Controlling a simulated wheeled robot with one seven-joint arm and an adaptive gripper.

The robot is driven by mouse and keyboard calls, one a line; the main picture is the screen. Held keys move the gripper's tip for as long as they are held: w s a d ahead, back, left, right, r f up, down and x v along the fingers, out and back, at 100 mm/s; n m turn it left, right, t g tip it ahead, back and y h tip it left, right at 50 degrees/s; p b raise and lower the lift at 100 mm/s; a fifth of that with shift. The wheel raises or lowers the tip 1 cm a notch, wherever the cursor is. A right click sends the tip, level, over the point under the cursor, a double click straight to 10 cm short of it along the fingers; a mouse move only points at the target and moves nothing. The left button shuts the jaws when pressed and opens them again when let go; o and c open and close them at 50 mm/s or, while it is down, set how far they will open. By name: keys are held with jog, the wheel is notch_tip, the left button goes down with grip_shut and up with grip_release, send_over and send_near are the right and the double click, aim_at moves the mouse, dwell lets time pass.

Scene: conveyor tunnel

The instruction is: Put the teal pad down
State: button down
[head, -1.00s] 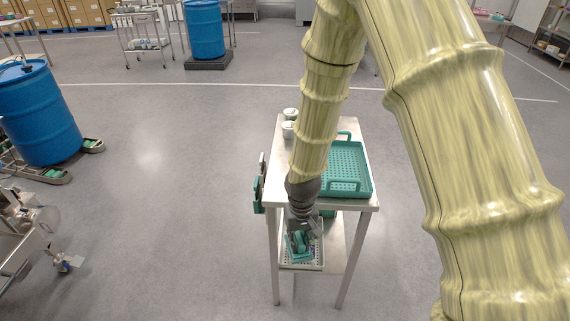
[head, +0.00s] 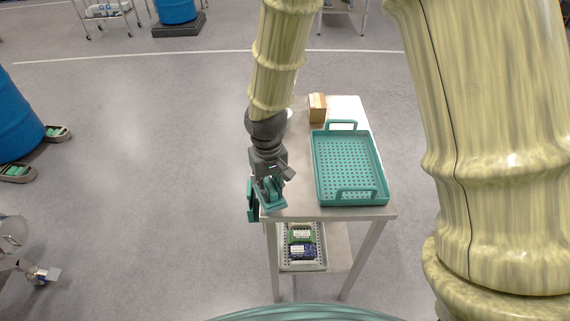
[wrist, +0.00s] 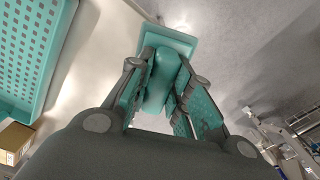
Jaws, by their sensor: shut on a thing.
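The teal pad (wrist: 176,38), a flat plate with a raised rounded grip, is between the two fingers of my gripper (wrist: 163,95) in the wrist view. My gripper (head: 269,188) is shut on its grip. In the head view the pad (head: 273,204) appears at the front left corner of the steel table (head: 299,209). In the wrist view its plate lies across the table's edge, with floor showing beyond. I cannot tell how high it is above the table top. Part of the grip is hidden by the fingers.
A teal perforated basket (head: 350,198) with handles stands on the table's right, and a small cardboard box (head: 317,108) behind it. The lower shelf holds a grey tray (head: 303,267) with green and blue packs.

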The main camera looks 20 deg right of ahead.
jog(key=w+d+p, duration=0.1)
jog(key=w+d, duration=0.1)
jog(key=w, duration=0.1)
jog(key=w+d+p, duration=0.1)
jog(key=w+d, duration=0.2)
jog(key=w+d+f+p, duration=0.1)
jog(key=w+d, duration=0.2)
jog(key=w, duration=0.1)
jog(key=shift+f+p, duration=0.1)
jog(key=shift+p, duration=0.2)
jog(key=shift+f+p, duration=0.8)
jog(key=shift+f, duration=0.95)
jog(key=shift+s+f, duration=0.1)
jog(key=shift+f, duration=0.05)
jog(key=c, duration=1.3)
grip_release()
notch_tip(320, 180, up, 12)
jog(key=b, duration=0.3)
jog(key=shift+b, duration=0.4)
